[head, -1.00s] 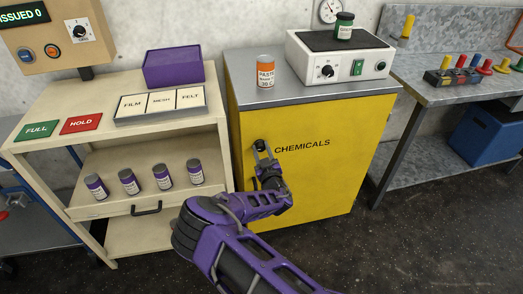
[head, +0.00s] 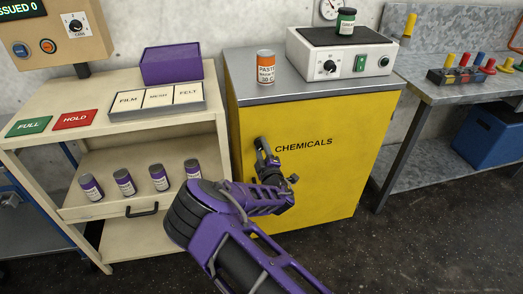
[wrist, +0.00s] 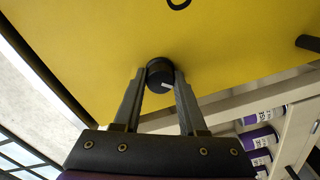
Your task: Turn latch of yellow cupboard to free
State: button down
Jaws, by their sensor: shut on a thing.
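The yellow cupboard (head: 330,178) stands in the middle of the head view with its CHEMICALS door closed. Its latch is a round black knob (wrist: 158,74) with a short white mark, seen in the wrist view. The mark points to the right and slightly down in that picture. My gripper (wrist: 160,80) has one finger on each side of the knob and is shut on it. In the head view my gripper (head: 261,146) is at the door's upper left, left of the lettering, and hides most of the knob.
A cream cart (head: 110,150) with several purple-labelled jars stands close on the left. Dark floor (head: 400,240) is open to the right.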

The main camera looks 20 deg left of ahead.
jog(key=n, duration=0.4)
jog(key=shift+n, duration=2.2)
jog(key=shift+c, duration=2.3)
grip_release()
jog(key=shift+s+d, duration=0.1)
jog(key=p+v, duration=0.1)
jog(key=v, duration=1.6)
jog(key=shift+s+p, duration=0.15)
jog(key=shift+p, duration=0.15)
